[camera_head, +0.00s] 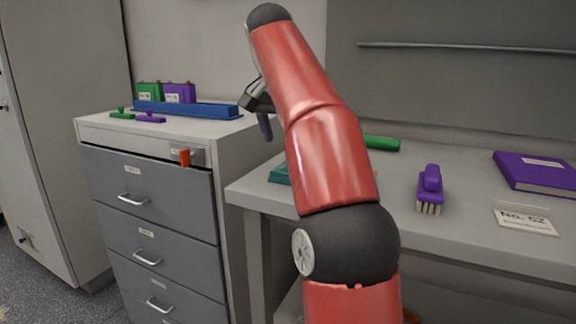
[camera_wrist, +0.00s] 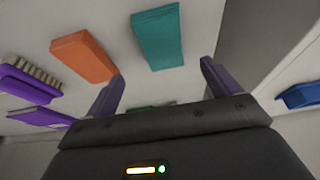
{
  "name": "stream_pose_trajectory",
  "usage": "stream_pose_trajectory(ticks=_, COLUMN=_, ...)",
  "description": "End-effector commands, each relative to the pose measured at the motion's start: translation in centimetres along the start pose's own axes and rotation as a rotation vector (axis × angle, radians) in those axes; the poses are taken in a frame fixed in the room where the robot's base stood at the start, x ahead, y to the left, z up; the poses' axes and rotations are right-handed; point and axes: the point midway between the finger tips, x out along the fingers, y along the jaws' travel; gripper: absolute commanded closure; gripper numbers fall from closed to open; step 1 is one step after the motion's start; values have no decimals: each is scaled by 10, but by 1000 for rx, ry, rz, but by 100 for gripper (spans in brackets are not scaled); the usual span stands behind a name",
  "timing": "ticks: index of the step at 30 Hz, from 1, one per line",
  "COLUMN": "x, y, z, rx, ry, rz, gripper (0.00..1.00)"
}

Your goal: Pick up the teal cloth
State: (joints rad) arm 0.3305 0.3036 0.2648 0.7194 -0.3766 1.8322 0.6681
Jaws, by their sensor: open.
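The teal cloth (camera_wrist: 158,38) lies flat on the pale tabletop, a folded rectangular slab at the top centre of the wrist view. In the head view, only an edge of the teal cloth (camera_head: 280,174) shows at the table's left end; my arm hides the rest. My gripper (camera_head: 264,122) is up above the gap between the cabinet and the table in the head view. In the wrist view, my gripper (camera_wrist: 160,85) is open with nothing between its two fingers. The cloth lies beyond the fingertips, apart from them.
An orange slab (camera_wrist: 84,56) lies beside the cloth. A purple brush (camera_head: 430,190), a green cylinder (camera_head: 381,143), a purple book (camera_head: 537,172) and a card (camera_head: 525,219) are on the table (camera_head: 470,238). The drawer cabinet (camera_head: 150,190) at left carries a blue tray (camera_head: 190,110).

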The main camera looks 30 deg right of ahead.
Motion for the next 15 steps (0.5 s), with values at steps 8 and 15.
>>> stream_pose_trajectory(ticks=8, x=21, y=0, z=1, rx=1, ry=-1, rz=-1, gripper=11)
stream_pose_trajectory(ticks=15, x=45, y=-4, z=6, rx=-1, ry=-3, rz=1, gripper=11)
